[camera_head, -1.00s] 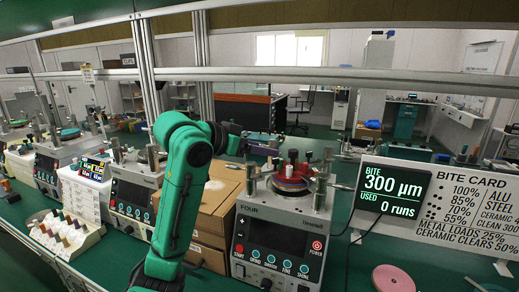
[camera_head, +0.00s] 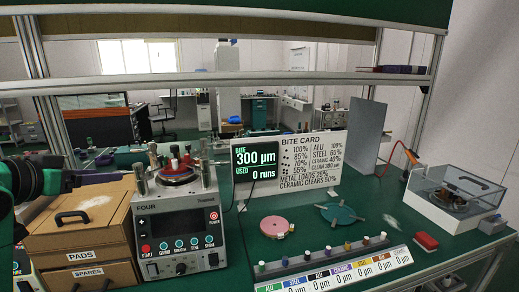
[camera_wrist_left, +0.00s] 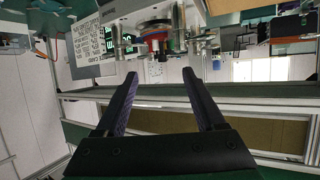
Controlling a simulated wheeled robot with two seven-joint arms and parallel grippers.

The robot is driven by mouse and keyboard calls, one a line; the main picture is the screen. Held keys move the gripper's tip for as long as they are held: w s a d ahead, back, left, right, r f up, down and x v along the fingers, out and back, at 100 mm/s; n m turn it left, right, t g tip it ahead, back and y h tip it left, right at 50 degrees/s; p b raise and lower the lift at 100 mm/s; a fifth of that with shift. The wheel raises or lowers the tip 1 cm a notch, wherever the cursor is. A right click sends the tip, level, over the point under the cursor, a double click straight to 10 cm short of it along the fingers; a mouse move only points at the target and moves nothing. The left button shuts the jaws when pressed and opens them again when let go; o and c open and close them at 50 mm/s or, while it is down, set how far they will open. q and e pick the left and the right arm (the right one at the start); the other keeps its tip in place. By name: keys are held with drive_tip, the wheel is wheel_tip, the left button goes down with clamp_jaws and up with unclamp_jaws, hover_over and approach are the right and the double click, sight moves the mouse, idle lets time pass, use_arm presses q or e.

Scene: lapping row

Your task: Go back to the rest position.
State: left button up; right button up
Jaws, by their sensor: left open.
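My left gripper (camera_head: 98,179) comes in at the left edge of the head view, in front of the cardboard boxes and left of the lapping machine marked FOUR (camera_head: 178,225). In the left wrist view its two dark fingers (camera_wrist_left: 160,74) are spread apart with nothing between them. That view is upside down, with the machine's top and the bite card (camera_wrist_left: 73,35) beyond the fingertips. My green arm shows only partly at the left edge. My right gripper is in neither view.
Cardboard boxes marked PADS (camera_head: 80,255) and SPARES stand left of the machine. A display (camera_head: 256,160), pink disc (camera_head: 274,227), teal disc (camera_head: 339,214), labelled sample rack (camera_head: 335,270), red block (camera_head: 426,242) and clear-lidded box (camera_head: 459,200) occupy the bench. A shelf rail crosses above.

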use_arm(q)
wheel_tip(320, 180, down, 9)
drive_tip(key=w+d+g, duration=0.2)
drive_tip(key=s+d+f+g, duration=0.2)
drive_tip(key=s+f, duration=0.1)
drive_tip(key=f, duration=0.5)
drive_tip(key=s+d+f+g+y, duration=0.1)
drive_tip(key=s+d+f, duration=0.1)
drive_tip(key=s+f, duration=0.35)
drive_tip(key=s+d+f+g, duration=0.2)
drive_tip(key=f, duration=0.8)
drive_tip(key=s+d+f+g+y, duration=0.1)
drive_tip(key=s+d+f+g, duration=0.15)
drive_tip(key=s+f, duration=0.7)
drive_tip(key=s+f+g, duration=0.1)
drive_tip(key=s+f, duration=0.2)
drive_tip(key=f, duration=1.5)
drive_tip(key=s+a+f+g, duration=0.1)
drive_tip(key=s+a+f, duration=0.1)
drive_tip(key=s+f, duration=1.6)
drive_tip(key=shift+s+a+f+g, duration=0.25)
drive_tip(key=shift+a+f+g, duration=0.05)
drive_tip(key=shift+g, duration=0.05)
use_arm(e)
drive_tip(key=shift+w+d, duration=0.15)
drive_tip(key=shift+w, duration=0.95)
